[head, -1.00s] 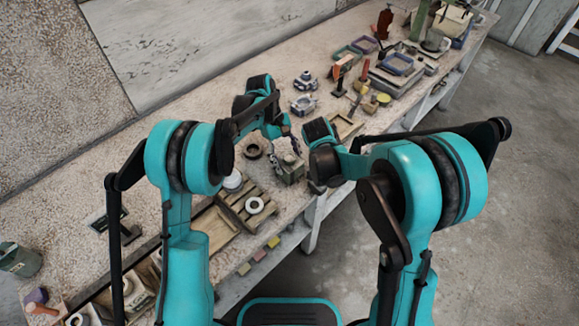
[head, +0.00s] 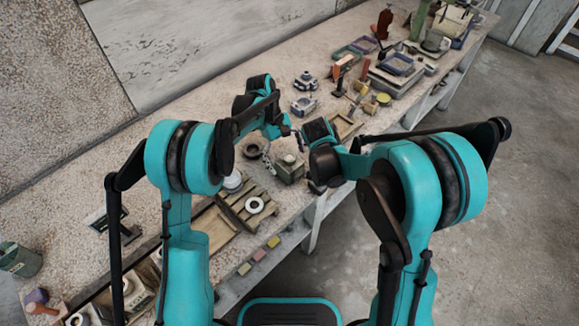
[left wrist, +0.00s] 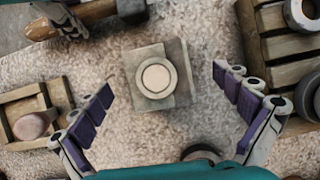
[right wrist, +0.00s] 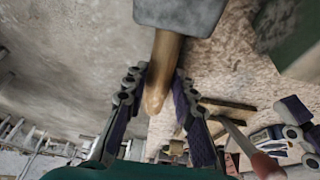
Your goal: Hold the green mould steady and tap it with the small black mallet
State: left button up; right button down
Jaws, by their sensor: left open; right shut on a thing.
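The green mould (head: 290,170) is a squarish block with a pale round knob on top, standing upright on the bench. In the left wrist view the mould (left wrist: 183,85) lies between the spread fingers of my left gripper (left wrist: 163,75), with gaps on both sides. The left gripper is open and empty above it. My right gripper (right wrist: 158,95) is shut on the wooden handle of the small black mallet (right wrist: 180,14). The mallet's handle also shows at the top left of the left wrist view (left wrist: 97,12), beside the mould and apart from it.
A slatted wooden rack (head: 232,207) with a white ring (head: 255,205) stands left of the mould. A dark ring (head: 252,150) lies behind it. A small wooden tray (left wrist: 18,107) holds a rounded object. The bench's front edge is close to the mould.

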pick_arm(q)
jog(key=shift+r, duration=0.1)
dwell(0.5)
jog(key=v, duration=0.7)
dwell(0.7)
jog(key=shift+a, duration=0.1)
jog(key=v, duration=1.1)
jog(key=shift+w+r, duration=0.2)
jog(key=shift+r, duration=0.15)
jog(key=shift+a, duration=0.1)
